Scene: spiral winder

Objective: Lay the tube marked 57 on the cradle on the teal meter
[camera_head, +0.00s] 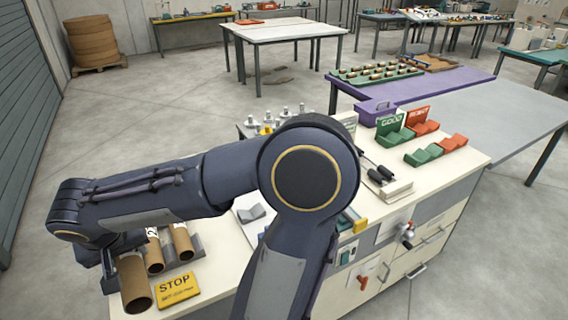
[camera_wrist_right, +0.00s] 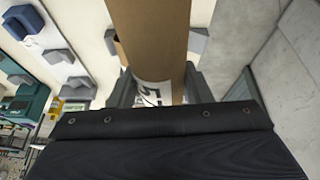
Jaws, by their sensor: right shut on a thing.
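My right gripper (camera_head: 112,258) is shut on a brown cardboard tube (camera_head: 134,284) at the front left of the bench. In the right wrist view the tube (camera_wrist_right: 150,35) stands between the fingers (camera_wrist_right: 155,93). Its white label is partly hidden, and the number cannot be read in full. A teal device, likely the teal meter (camera_head: 350,219), shows only partly behind my arm in the head view. In the right wrist view a teal body (camera_wrist_right: 34,104) with grey blocks is at the left edge. My left gripper is not in view.
A grey cradle on a white plate (camera_head: 240,232) is farther right. Green (camera_head: 423,155) and red (camera_head: 453,143) holders stand farther back.

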